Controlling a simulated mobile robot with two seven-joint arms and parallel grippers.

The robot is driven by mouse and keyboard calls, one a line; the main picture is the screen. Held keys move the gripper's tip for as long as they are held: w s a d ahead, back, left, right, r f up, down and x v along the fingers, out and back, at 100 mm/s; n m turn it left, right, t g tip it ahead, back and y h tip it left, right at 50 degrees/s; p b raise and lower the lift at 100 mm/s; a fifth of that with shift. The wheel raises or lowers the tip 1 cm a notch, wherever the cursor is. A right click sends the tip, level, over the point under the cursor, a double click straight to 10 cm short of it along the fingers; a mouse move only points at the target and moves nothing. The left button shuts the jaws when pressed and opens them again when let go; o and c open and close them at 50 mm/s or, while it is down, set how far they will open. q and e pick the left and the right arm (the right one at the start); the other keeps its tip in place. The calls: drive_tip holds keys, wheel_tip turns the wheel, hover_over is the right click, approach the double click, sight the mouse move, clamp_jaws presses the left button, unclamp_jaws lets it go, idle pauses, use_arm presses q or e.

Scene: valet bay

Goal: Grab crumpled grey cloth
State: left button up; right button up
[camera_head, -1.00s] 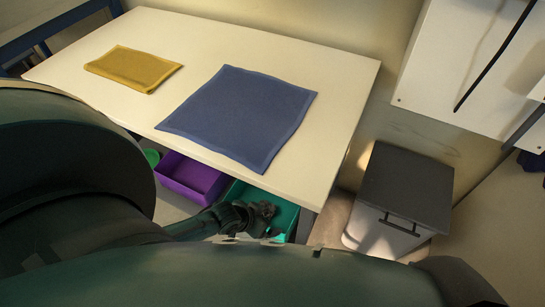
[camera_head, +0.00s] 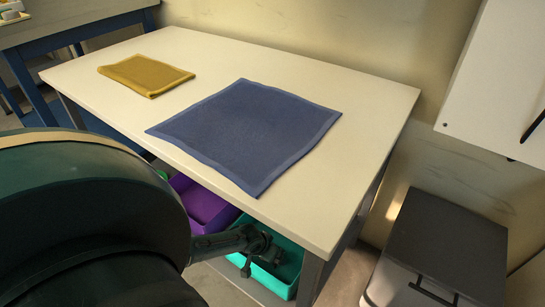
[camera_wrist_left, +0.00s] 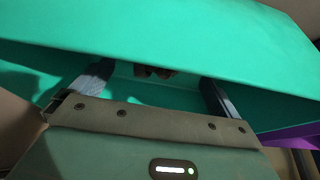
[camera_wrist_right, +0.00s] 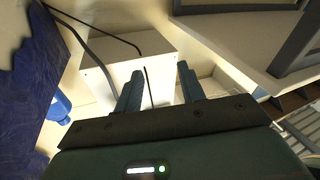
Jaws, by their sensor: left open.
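I see no cloth that I can clearly tell is crumpled and grey. In the left wrist view a small dark brownish patch (camera_wrist_left: 155,72) shows inside the teal bin (camera_wrist_left: 180,32), between my fingers; I cannot tell what it is. My left gripper (camera_wrist_left: 155,88) is open, its fingers wide apart at the teal bin. In the head view my left gripper (camera_head: 266,250) is over the teal bin (camera_head: 284,284) below the table's front edge, and it hides part of the inside. My right gripper (camera_wrist_right: 160,86) is open and empty, away from the bins, and out of the head view.
A flat blue cloth (camera_head: 250,130) and a folded yellow cloth (camera_head: 146,75) lie on the white table (camera_head: 340,85), whose edge overhangs the bins. A purple bin (camera_head: 203,202) stands left of the teal one. A dark-topped cabinet (camera_head: 445,245) is at the right.

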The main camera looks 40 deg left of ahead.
use_arm(q)
drive_tip(key=b+x, duration=0.3)
drive_tip(key=x, duration=0.1)
drive_tip(key=shift+w+a+f+b, duration=0.1)
drive_tip(key=shift+a+f+b, duration=0.05)
drive_tip(key=shift+f+b, duration=0.2)
drive_tip(key=shift+w+f, duration=0.15)
drive_tip(key=shift+f, duration=0.05)
use_arm(e)
drive_tip(key=shift+w+a+m+t+y, duration=0.2)
drive_tip(key=shift+a+m+t+y, duration=0.1)
drive_tip(key=shift+a+y, duration=0.15)
use_arm(q)
drive_tip(key=shift+c, duration=0.4)
drive_tip(key=c, duration=0.9)
